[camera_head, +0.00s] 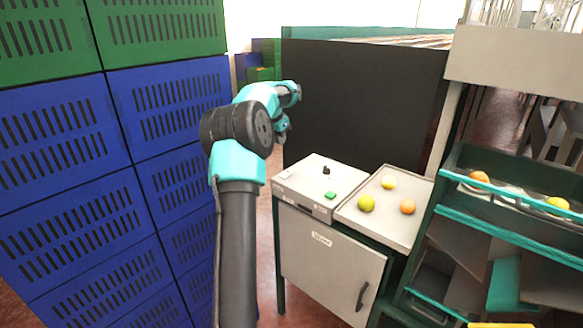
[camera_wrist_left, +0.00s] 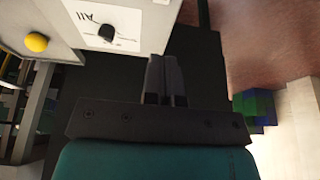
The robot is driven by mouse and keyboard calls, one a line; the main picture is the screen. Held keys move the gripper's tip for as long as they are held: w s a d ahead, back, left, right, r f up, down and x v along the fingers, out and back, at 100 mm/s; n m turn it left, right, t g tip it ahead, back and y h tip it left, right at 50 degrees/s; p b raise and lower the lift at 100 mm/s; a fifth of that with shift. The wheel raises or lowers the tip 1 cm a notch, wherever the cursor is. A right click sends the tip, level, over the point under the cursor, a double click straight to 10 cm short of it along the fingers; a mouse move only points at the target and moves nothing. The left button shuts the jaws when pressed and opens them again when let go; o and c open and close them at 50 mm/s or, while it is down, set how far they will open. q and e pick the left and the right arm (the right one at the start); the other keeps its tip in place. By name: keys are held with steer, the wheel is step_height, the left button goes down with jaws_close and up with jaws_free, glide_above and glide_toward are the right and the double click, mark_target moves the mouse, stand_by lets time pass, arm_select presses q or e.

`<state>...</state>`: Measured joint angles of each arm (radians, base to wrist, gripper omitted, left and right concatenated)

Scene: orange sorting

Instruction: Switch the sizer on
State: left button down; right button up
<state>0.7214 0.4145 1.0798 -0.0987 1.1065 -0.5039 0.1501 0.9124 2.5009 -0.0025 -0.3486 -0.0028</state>
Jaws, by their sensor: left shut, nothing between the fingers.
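The sizer's control box (camera_head: 306,180) is a pale cabinet top with a black knob (camera_head: 326,170) and a green button (camera_head: 331,195). In the left wrist view the knob (camera_wrist_left: 106,33) sits on a white label plate (camera_wrist_left: 88,13), up and left of the fingers. My left gripper (camera_wrist_left: 164,60) is shut and empty, its fingers together, apart from the knob. In the head view my left gripper (camera_head: 282,136) is small, partly hidden by its own arm, above and left of the box. My right gripper is in neither view.
A pale tray (camera_head: 409,230) with several fruits adjoins the box on the right. Green racks (camera_head: 490,235) with fruit stand further right. A dark panel (camera_head: 360,95) rises behind. Stacked blue crates (camera_head: 100,200) fill the left. The space over the box top is clear.

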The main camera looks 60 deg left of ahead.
mark_target(289, 171)
arm_select(q)
steer(key=shift+f, duration=0.1)
steer(key=x, duration=1.3)
steer(key=shift+s+f, duration=0.2)
steer(key=shift+f, duration=0.35)
